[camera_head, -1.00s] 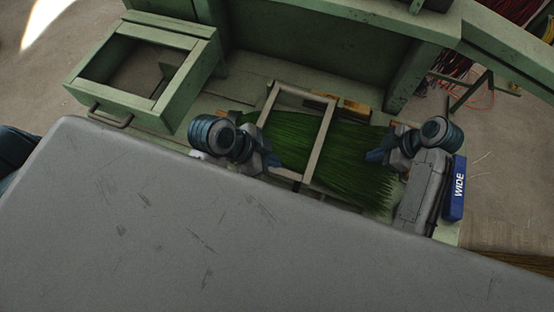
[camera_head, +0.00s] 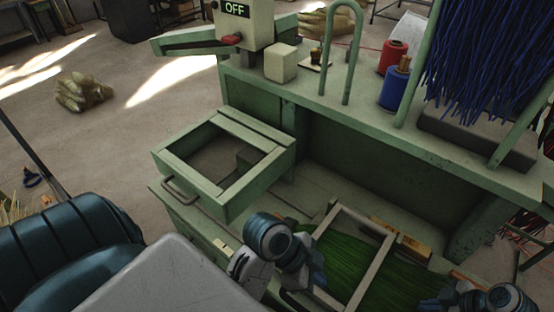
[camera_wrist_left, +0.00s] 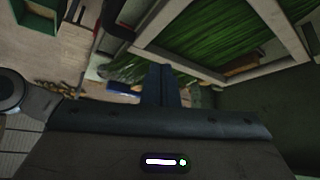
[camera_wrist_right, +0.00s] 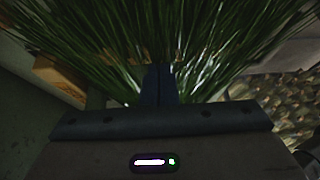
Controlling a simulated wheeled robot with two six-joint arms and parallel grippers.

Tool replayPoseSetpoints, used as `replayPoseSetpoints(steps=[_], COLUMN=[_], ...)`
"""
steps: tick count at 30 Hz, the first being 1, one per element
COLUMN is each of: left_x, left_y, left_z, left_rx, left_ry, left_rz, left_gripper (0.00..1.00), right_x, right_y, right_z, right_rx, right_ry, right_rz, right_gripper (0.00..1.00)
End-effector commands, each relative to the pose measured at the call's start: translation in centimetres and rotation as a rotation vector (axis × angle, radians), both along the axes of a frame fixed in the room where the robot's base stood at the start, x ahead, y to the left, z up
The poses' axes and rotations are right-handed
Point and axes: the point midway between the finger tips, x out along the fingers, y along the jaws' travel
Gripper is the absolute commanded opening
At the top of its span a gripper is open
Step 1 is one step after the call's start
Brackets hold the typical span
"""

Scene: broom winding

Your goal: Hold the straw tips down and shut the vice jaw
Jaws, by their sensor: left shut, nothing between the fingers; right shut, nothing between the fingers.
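Green straw (camera_head: 340,258) lies on the bench under and beside a pale rectangular frame (camera_head: 372,273), which looks like the vice jaw. I cannot tell whether it is shut. My left gripper (camera_head: 318,280) is shut and empty at the frame's left side. In the left wrist view its fingers (camera_wrist_left: 160,85) point toward the frame (camera_wrist_left: 165,55), with straw (camera_wrist_left: 205,35) behind it. My right gripper (camera_head: 432,302) is at the bottom right edge of the head view, shut and empty. In the right wrist view its fingers (camera_wrist_right: 158,85) are against or just before the fanned straw (camera_wrist_right: 120,35); contact is unclear.
An open-topped green drawer box (camera_head: 215,205) stands left of the frame. The green bench's upper shelf (camera_head: 440,150) rises behind and holds red (camera_head: 393,57) and blue (camera_head: 394,92) spools. A control box reading OFF (camera_head: 243,25) stands at the back. Blue bristles (camera_head: 490,50) hang at right.

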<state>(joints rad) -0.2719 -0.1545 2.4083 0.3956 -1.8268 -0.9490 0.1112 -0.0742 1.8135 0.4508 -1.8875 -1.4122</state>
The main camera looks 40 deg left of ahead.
Motion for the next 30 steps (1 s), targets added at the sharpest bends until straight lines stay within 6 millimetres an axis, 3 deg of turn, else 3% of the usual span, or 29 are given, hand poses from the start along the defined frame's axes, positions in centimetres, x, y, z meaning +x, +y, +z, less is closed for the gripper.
replayPoseSetpoints(steps=[5, 13, 15, 20, 30], left_x=[-0.1, -0.1, 0.2, 0.1, -2.4], left_y=[0.0, 0.0, 0.0, 0.0, 0.3], left_z=[-1.6, -6.2, -4.1, -0.8, -3.5], left_rx=[0.0, 0.001, -0.001, -0.001, -0.108], left_ry=[0.006, 0.003, -0.007, -0.006, -0.085], left_rz=[0.0, 0.0, 0.001, 0.001, -0.291], left_gripper=[0.0, 0.0, 0.0, 0.0, 0.0], right_x=[-0.4, -0.3, -0.3, -0.3, -0.3], right_y=[-0.1, -0.1, -0.1, -0.1, -0.1], right_z=[-0.6, -0.6, -0.6, -0.6, -0.6], right_rx=[-0.005, -0.005, -0.005, -0.004, -0.005], right_ry=[0.015, 0.015, 0.015, 0.014, 0.014], right_rz=[0.0, 0.0, 0.0, 0.001, 0.0], right_gripper=[0.0, 0.0, 0.0, 0.0, 0.0])
